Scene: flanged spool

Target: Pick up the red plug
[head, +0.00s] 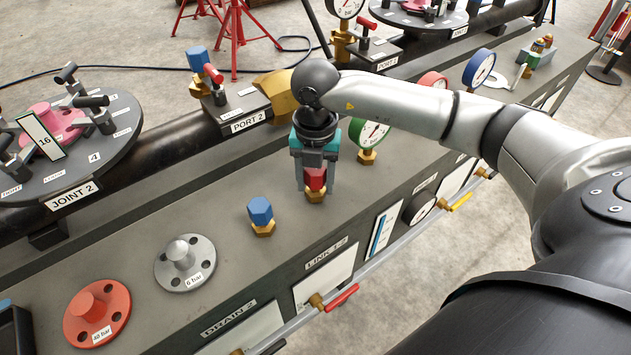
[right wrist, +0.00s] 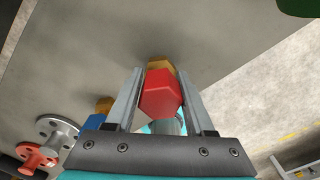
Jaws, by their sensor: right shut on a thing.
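The red plug (head: 316,178) has a hexagonal head and a brass base. It stands on the grey bench top, with its brass part touching or very near the surface; I cannot tell which. My right gripper (head: 314,182) reaches down from above and is shut on the plug. In the right wrist view the red plug (right wrist: 161,94) sits between the two fingers of the gripper (right wrist: 158,98), and its brass part (right wrist: 161,63) shows behind it. My left gripper is not in view.
A blue plug (head: 260,211) stands left of the red one. A grey flange (head: 184,262) and a red flange (head: 96,313) lie further left. A green-rimmed gauge (head: 371,134) stands close at the right. Behind is a black pipe with the PORT 2 block (head: 236,108).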

